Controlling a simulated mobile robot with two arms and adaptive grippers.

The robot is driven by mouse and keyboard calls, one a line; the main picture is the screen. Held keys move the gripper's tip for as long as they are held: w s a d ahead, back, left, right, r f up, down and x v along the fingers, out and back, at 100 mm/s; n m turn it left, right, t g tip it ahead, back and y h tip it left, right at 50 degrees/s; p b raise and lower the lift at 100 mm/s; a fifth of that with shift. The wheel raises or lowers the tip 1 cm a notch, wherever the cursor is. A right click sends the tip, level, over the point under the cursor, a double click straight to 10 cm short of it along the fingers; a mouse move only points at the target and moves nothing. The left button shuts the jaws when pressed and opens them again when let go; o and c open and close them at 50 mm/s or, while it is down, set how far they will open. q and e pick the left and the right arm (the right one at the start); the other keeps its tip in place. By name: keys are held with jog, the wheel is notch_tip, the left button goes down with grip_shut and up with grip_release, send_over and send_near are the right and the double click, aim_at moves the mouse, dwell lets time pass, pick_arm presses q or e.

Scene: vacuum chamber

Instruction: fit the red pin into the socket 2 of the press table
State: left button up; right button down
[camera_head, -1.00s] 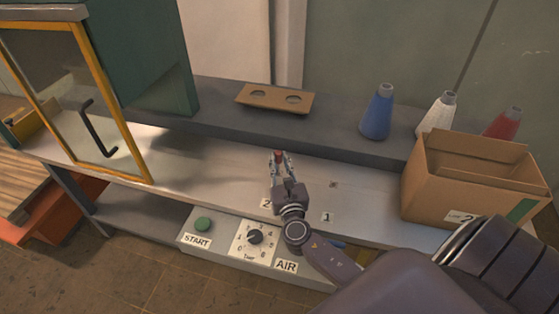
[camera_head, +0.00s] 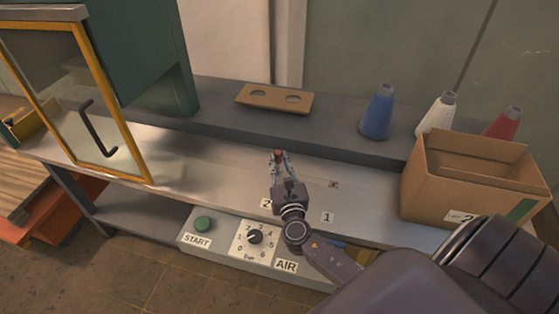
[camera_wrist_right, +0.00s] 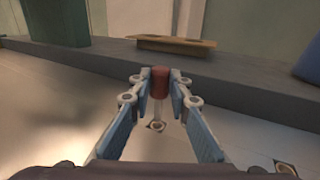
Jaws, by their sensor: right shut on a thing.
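The red pin (camera_wrist_right: 160,83) has a red head and a thin pale shank below it. My right gripper (camera_wrist_right: 160,80) is shut on the red head, with one fingertip on each side. In the wrist view the shank points down to a socket (camera_wrist_right: 156,126) in the press table (camera_wrist_right: 60,115). I cannot tell whether its tip is inside the socket or just in front of it. In the head view my right gripper (camera_head: 279,158) hides that spot and part of the label 2 (camera_head: 266,203). My left gripper is not in view.
Socket 1 (camera_head: 333,184) lies to the right, above its label 1 (camera_head: 327,217). A cardboard box (camera_head: 460,195) stands at the right. A tan two-hole block (camera_head: 274,98) and a blue cone (camera_head: 378,112) stand on the rear ledge. The table left of the gripper is clear.

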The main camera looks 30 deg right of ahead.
aim_at(279, 164)
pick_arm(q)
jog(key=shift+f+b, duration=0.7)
pick_arm(e)
jog(key=shift+f, duration=0.75)
jog(key=shift+f+b, duration=0.3)
jog(key=shift+f, duration=0.05)
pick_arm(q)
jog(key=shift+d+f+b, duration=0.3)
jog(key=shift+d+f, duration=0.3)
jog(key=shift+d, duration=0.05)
pick_arm(e)
jog(key=shift+f, duration=0.3)
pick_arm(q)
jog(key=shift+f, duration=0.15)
pick_arm(e)
jog(key=shift+f, duration=0.2)
jog(key=c, duration=1.7)
grip_release()
jog(key=v, duration=0.6)
jog(key=shift+s+f, duration=0.1)
jog(key=shift+s, duration=0.15)
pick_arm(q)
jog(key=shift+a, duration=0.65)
pick_arm(e)
jog(key=shift+v, duration=0.8)
